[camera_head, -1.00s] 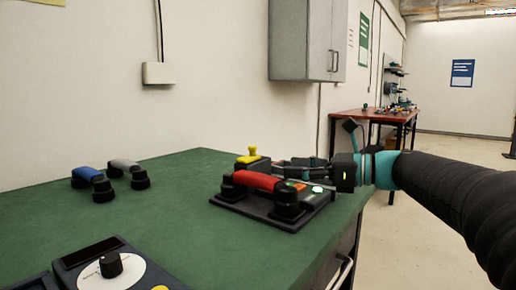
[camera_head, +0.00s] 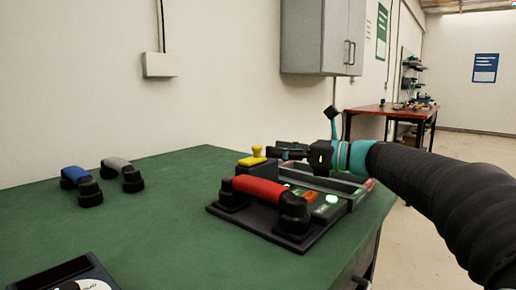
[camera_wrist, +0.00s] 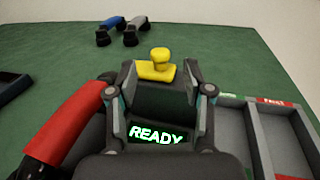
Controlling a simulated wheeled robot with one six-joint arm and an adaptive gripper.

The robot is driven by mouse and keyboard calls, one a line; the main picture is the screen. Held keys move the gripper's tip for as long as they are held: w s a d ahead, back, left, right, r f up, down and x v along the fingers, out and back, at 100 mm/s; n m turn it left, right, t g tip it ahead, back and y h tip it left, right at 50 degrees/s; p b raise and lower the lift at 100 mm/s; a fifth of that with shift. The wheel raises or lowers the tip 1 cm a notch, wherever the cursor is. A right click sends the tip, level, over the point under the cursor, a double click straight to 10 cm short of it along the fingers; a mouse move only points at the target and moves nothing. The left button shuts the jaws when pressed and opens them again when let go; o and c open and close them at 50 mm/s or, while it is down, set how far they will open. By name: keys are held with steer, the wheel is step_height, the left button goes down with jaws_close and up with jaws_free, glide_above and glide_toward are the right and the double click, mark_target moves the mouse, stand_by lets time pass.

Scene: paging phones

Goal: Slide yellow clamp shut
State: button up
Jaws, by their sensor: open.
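The yellow clamp (camera_head: 255,156) is a small block with an upright knob at the back of the black phone base (camera_head: 258,227). It also shows in the wrist view (camera_wrist: 158,66), straight ahead between my fingertips. My gripper (camera_head: 275,153) is open, just to the right of the clamp in the head view. In the wrist view my gripper (camera_wrist: 154,70) has a finger on each side of the clamp's near edge; I cannot tell whether they touch it. The red handset (camera_head: 264,191) lies on the base, left of my gripper in the wrist view. A lit READY display (camera_wrist: 155,135) shows between the fingers.
A blue handset (camera_head: 78,180) and a grey handset (camera_head: 121,171) lie on the green table (camera_head: 150,230) at left. A grey divided tray (camera_wrist: 262,125) is right of my gripper. A dark device (camera_head: 65,275) sits at the front left.

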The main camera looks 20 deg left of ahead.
mark_target(257, 147)
steer(key=shift+w+a, duration=0.2)
steer(key=shift+a, duration=1.3)
steer(key=shift+w+a, duration=0.2)
steer(key=shift+a, duration=1.3)
jaws_close()
